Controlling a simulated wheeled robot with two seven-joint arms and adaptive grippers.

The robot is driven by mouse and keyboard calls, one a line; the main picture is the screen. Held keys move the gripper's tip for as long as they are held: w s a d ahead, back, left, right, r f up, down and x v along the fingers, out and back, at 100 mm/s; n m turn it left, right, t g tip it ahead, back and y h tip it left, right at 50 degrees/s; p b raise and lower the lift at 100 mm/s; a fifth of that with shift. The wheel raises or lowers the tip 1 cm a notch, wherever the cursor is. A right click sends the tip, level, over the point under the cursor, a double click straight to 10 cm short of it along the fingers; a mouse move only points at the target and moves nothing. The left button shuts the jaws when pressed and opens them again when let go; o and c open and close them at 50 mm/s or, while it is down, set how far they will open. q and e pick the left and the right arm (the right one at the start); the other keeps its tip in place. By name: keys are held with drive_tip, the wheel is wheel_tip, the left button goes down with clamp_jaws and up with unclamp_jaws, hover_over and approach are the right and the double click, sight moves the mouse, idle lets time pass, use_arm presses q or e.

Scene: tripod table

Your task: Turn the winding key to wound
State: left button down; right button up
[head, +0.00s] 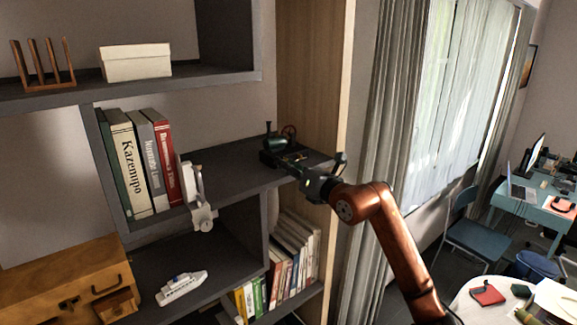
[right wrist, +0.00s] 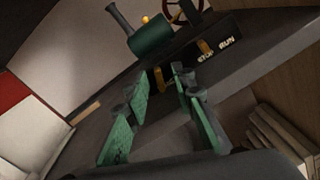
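A toy steam engine with a dark green boiler (head: 272,144) and a flywheel stands on a black base on the middle shelf, near its right end. In the right wrist view the engine (right wrist: 150,38) is at the top, and its base reads STOP and RUN. A brass lever (right wrist: 206,47) is by these words. Another small brass piece (right wrist: 159,79) shows low on the base; I cannot tell whether it is the winding key. My right gripper (head: 312,177) is at the shelf's front edge, just before the engine. Its green-padded fingers (right wrist: 160,88) are apart with nothing gripped between them. My left gripper is not in view.
The dark shelf (head: 235,170) has bare room left of the engine. Upright books (head: 150,160) and a white jointed device (head: 203,215) at the edge are farther left. A wooden side panel (head: 310,75) rises behind the engine. More books (head: 290,250) stand below.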

drive_tip(key=shift+s+d, duration=0.1)
drive_tip(key=v, duration=1.1)
drive_tip(key=shift+s+d, duration=0.2)
drive_tip(key=shift+s, duration=0.15)
